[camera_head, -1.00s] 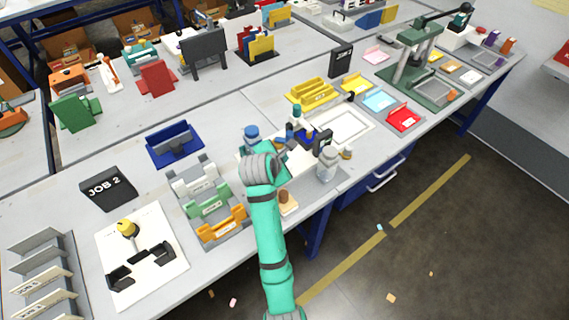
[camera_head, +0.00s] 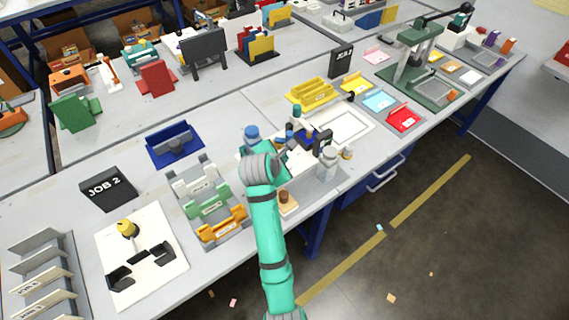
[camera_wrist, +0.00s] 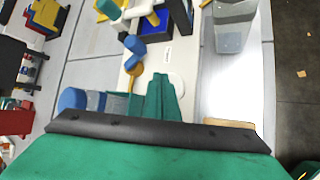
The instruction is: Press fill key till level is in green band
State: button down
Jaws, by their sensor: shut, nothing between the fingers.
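The pen plotter (camera_head: 343,126), with a white bed and a blue and dark carriage, stands near the table's front edge. Part of its white base (camera_wrist: 150,62) shows in the wrist view. My gripper (camera_wrist: 161,82) is shut and empty, its teal fingers over the white base. A pale round disc (camera_wrist: 177,83) lies just right of the fingertips, and a bronze round part (camera_wrist: 135,70) lies to their left. I cannot tell which part is the fill key. A blue-capped container (camera_head: 252,133) is beside my wrist. No level or green band can be made out.
A grey bottle (camera_head: 327,165) stands to the right of my wrist; it also shows in the wrist view (camera_wrist: 233,28). A wooden block with a brown knob (camera_head: 287,203) is near the front edge. Coloured racks (camera_head: 209,206) stand to the left.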

jog(key=shift+f, duration=0.15)
dwell(0.7)
jog(key=shift+f, duration=0.3)
jog(key=shift+f, duration=0.3)
dwell(0.6)
jog(key=shift+f, duration=0.1)
jog(key=shift+s+f, duration=0.1)
jog(key=shift+f, duration=0.2)
jog(key=shift+r, duration=0.15)
dwell(0.6)
jog(key=shift+r, duration=1)
